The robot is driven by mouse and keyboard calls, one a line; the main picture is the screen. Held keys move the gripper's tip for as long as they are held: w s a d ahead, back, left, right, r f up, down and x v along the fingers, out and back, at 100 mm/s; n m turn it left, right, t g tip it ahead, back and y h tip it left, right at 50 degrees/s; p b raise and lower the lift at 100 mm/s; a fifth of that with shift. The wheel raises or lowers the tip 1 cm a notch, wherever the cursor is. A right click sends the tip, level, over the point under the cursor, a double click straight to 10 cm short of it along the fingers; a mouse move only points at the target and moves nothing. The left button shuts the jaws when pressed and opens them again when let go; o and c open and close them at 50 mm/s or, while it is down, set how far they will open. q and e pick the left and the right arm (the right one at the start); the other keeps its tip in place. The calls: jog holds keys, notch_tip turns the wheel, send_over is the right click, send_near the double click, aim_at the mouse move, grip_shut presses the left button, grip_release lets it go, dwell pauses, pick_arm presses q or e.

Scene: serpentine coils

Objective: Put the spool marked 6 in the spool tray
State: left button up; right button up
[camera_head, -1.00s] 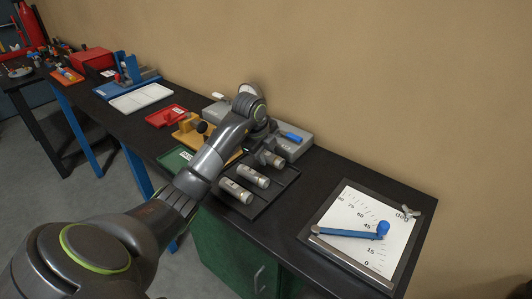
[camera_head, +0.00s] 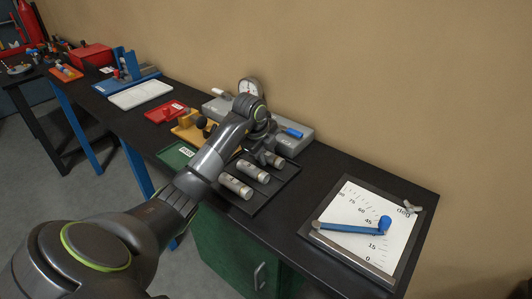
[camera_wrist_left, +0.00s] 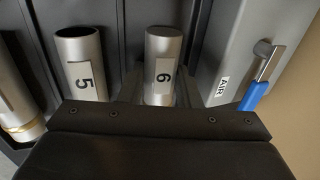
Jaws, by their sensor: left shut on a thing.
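The spool marked 6 (camera_wrist_left: 163,62) is a grey metal cylinder with a white label, between the fingers of my left gripper in the left wrist view. My left gripper (camera_head: 264,150) is shut on it, at the far end of the spool row in the head view. The spool marked 5 (camera_wrist_left: 84,63) lies beside it, apart from the fingers. Several grey spools lie on a dark flat tray (camera_head: 262,202), which may be the spool tray; I read no name on it. I cannot tell whether spool 6 touches the tray. My right gripper is not in view.
A grey box marked AIR (camera_wrist_left: 243,45) with a blue-handled lever (camera_wrist_left: 258,88) stands close right of the gripper. A green tray (camera_head: 176,155), a red tray (camera_head: 165,112) and a white tray (camera_head: 140,95) lie to the left. An angle board (camera_head: 365,226) lies to the right.

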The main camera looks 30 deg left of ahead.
pick_arm(q)
jog(key=shift+f, duration=0.2)
jog(key=o, duration=1.1)
jog(key=shift+c, duration=0.2)
jog(key=shift+o, duration=0.3)
jog(key=shift+d+f, duration=0.1)
jog(key=shift+f, duration=0.05)
jog(key=shift+s, duration=0.15)
jog(key=shift+r, duration=0.5)
jog(key=p+v, duration=0.4)
jog(key=v, duration=1.3)
